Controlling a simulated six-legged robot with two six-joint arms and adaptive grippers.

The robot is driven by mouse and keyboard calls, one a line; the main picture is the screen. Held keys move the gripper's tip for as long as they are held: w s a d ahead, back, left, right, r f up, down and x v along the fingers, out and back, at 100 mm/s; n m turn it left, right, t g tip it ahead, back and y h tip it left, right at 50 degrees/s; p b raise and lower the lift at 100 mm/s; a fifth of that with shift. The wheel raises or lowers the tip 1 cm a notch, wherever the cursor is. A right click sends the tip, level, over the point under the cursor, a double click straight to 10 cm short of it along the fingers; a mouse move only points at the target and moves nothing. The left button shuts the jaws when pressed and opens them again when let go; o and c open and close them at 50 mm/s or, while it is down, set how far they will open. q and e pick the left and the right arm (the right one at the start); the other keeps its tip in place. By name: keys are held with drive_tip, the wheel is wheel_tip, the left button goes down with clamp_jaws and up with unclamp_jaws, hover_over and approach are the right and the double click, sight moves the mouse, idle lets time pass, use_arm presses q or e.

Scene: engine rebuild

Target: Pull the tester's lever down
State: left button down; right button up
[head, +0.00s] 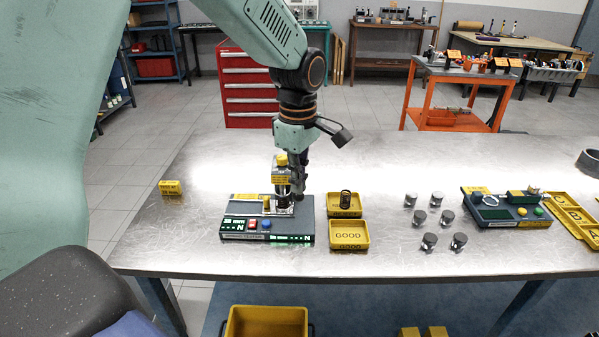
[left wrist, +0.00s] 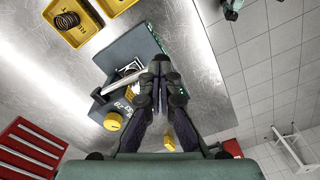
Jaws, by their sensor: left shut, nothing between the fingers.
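In the left wrist view the tester's top (left wrist: 133,45) shows, with a pale lever bar (left wrist: 122,83) ending in a dark grip. My left gripper (head: 299,192) points down at the tester's right rear, beside the post. It is shut and empty; in the left wrist view its fingers (left wrist: 160,68) are right of the bar. Contact is unclear. My right gripper is out of view.
A yellow tray with a dark spring (head: 346,198) and a yellow GOOD tray (head: 349,236) stand just right of the tester. Several metal cylinders (head: 436,198) and another device (head: 506,208) are further right. A yellow label block (head: 169,187) sits left. The table's front left is clear.

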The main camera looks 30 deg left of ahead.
use_arm(q)
drive_tip(key=shift+f, duration=0.15)
drive_tip(key=shift+s+f, duration=0.1)
drive_tip(key=shift+f, duration=0.8)
drive_tip(key=shift+d+f, duration=0.1)
drive_tip(key=shift+f, duration=0.35)
wheel_tip(320, 180, up, 10)
drive_tip(key=p, duration=1)
drive_tip(key=shift+w+a, duration=0.2)
drive_tip(key=shift+w, duration=0.1)
idle(0.7)
